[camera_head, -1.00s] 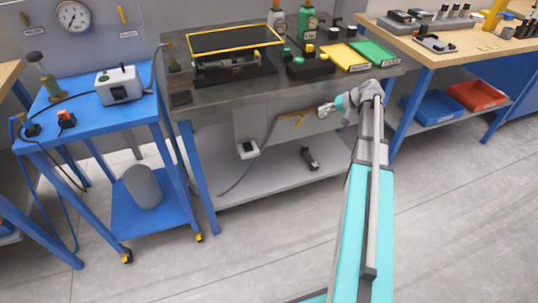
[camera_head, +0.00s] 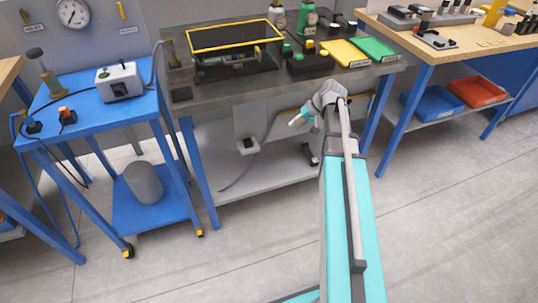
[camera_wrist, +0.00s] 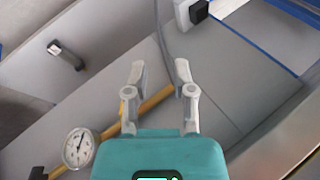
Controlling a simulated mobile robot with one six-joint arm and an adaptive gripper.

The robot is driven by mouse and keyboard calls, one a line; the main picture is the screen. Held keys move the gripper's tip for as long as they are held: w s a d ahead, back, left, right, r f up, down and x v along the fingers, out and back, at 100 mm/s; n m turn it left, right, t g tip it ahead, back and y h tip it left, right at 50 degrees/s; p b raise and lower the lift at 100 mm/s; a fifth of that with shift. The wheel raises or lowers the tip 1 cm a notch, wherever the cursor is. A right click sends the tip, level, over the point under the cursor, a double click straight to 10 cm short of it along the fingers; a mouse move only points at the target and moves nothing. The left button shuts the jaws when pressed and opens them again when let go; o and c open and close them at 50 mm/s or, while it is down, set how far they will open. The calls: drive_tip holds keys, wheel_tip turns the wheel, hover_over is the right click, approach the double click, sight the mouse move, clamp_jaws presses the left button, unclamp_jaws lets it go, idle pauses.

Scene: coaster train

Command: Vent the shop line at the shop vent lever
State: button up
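I cannot tell for sure which part is the shop vent lever; no label for it can be read. A yellow bar or pipe (camera_wrist: 152,102) runs along the panel under the middle bench, with a round white gauge (camera_wrist: 78,148) beside it. My gripper (camera_wrist: 158,68) is open and empty, its two fingers apart in front of the bar. In the head view my gripper (camera_head: 296,120) is below the bench's front edge. A grey part with a dark end (camera_wrist: 66,56) lies on the lower shelf; it also shows in the head view (camera_head: 309,154).
A white box with a black face (camera_wrist: 190,12) sits on the panel, with a cable from it. The bench top (camera_head: 225,92) overhangs my gripper. A blue cart (camera_head: 85,112) stands left. Blue (camera_head: 432,106) and red (camera_head: 476,92) bins sit right. Floor in front is open.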

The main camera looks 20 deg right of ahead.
drive_tip(key=s+a+f+n+g+h+p, duration=0.1)
drive_tip(key=s+a+n+g+h, duration=0.1)
drive_tip(key=s+a, duration=0.8)
drive_tip(key=shift+a+f+g+h, duration=0.15)
drive_tip(key=shift+a+g+h, duration=0.6)
drive_tip(key=shift+a, duration=1.35)
drive_tip(key=shift+s, duration=0.1)
